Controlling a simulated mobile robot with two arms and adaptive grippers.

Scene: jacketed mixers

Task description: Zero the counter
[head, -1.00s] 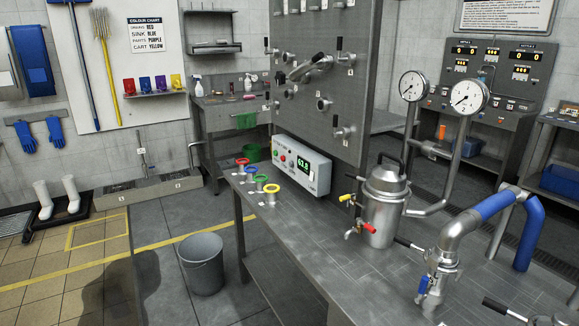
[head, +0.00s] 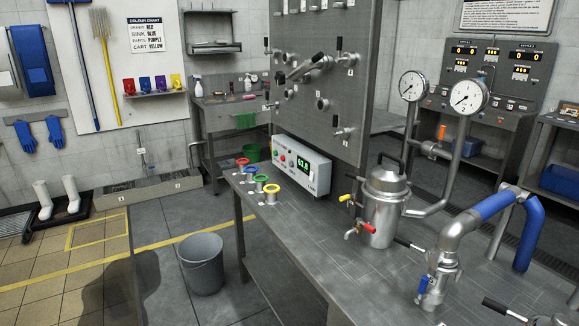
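A white control box (head: 317,166) stands at the back of the steel bench, against the upright steel panel. It has a green-lit display (head: 304,163) that seems to read about 63.8, and small red and green knobs or buttons on its front. On the back wall at right, a grey console (head: 487,83) carries several small amber digital displays, some showing 0, above rows of small controls. I cannot tell for sure which of these displays is the counter. Neither of my grippers is in view.
The steel bench (head: 330,245) holds several coloured rings (head: 272,189), a lidded steel vessel (head: 383,205) and a pipe with blue sleeves (head: 497,205). Two round gauges (head: 468,97) stand behind. A grey bucket (head: 202,263) is on the floor left of the bench; floor around it is clear.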

